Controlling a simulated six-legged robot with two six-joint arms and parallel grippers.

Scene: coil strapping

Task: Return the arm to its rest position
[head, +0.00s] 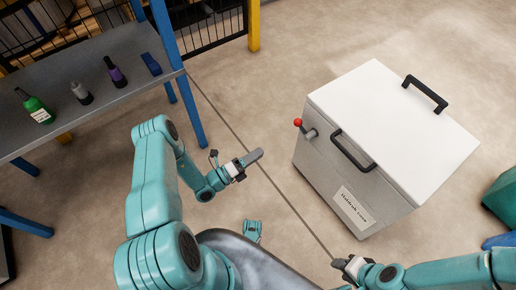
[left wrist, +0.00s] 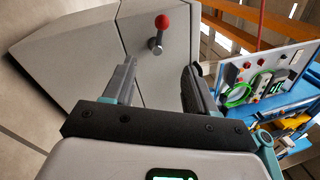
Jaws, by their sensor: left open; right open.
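My left gripper (head: 250,159) is in the middle of the head view, in the air between the shelf table and a white case. In the left wrist view its two fingers (left wrist: 160,82) are apart with nothing between them. My right gripper (head: 342,264) is at the bottom, right of centre, near the case's lower front. It is small and partly cut by its own arm, and no object shows in it. The two grippers are well apart.
The white case (head: 390,115) has black handles and a red-knobbed lever (head: 303,127), which also shows in the left wrist view (left wrist: 160,30). A grey shelf (head: 110,75) with several bottles stands at left. A panel with a green cable (left wrist: 255,85) is at right in the wrist view.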

